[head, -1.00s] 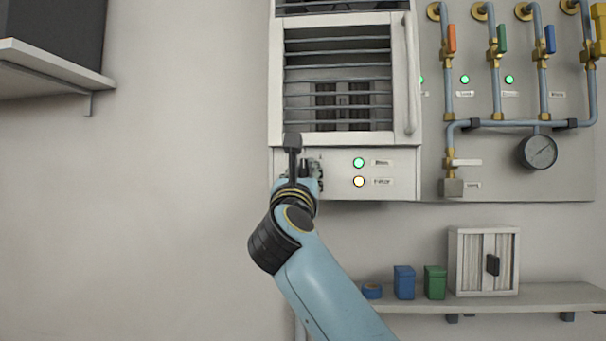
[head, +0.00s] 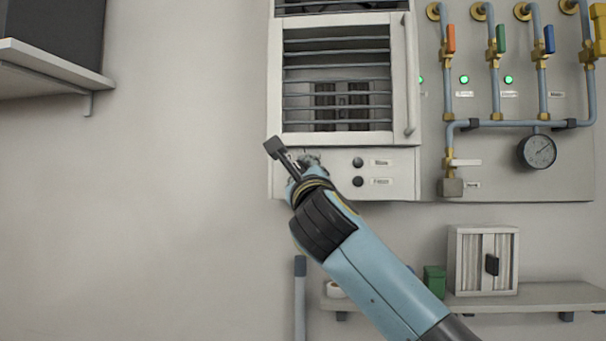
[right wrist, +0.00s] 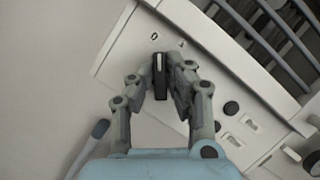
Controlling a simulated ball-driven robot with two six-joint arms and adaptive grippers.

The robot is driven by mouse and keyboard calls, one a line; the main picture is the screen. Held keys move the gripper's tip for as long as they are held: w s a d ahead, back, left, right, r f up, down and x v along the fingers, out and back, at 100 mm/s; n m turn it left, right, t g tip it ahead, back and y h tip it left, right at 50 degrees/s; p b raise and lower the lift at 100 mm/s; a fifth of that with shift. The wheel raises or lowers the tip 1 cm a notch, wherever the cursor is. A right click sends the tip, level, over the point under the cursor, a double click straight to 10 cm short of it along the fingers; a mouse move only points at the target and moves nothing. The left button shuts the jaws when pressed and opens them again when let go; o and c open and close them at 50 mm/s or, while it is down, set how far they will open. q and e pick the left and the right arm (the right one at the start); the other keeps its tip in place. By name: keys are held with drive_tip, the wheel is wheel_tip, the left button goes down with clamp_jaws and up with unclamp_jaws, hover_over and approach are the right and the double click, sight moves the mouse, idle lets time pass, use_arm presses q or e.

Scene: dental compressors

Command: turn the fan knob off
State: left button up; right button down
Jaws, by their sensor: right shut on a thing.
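The fan knob (right wrist: 159,72) is a dark narrow knob with a light pointer line on the white panel below the barred cabinet. In the right wrist view its pointer line aims roughly at the "0" mark (right wrist: 153,36), with another mark to the right. My right gripper (right wrist: 163,88) is shut on the knob, one finger on each side. In the head view my right gripper (head: 297,165) is tilted at the panel's left part and hides most of the knob. Two round indicators (head: 358,162) on the panel are dark. My left gripper is not in view.
The barred cabinet (head: 277,85) is above the panel. Pipes with coloured valves and a gauge (head: 537,151) are to the right. A shelf (head: 540,299) below holds a green box (head: 434,281) and a small cabinet (head: 484,262).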

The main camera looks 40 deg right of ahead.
drive_tip(key=shift+n+y, duration=0.4)
drive_tip(key=shift+n, duration=0.4)
drive_tip(key=c, duration=1.3)
unclamp_jaws()
drive_tip(key=shift+s+a+f, duration=0.1)
drive_tip(key=shift+s+a, duration=0.05)
drive_tip(key=v, duration=1.1)
drive_tip(key=shift+s+a, duration=0.1)
drive_tip(key=shift+s, duration=0.2)
drive_tip(key=shift+f, duration=0.15)
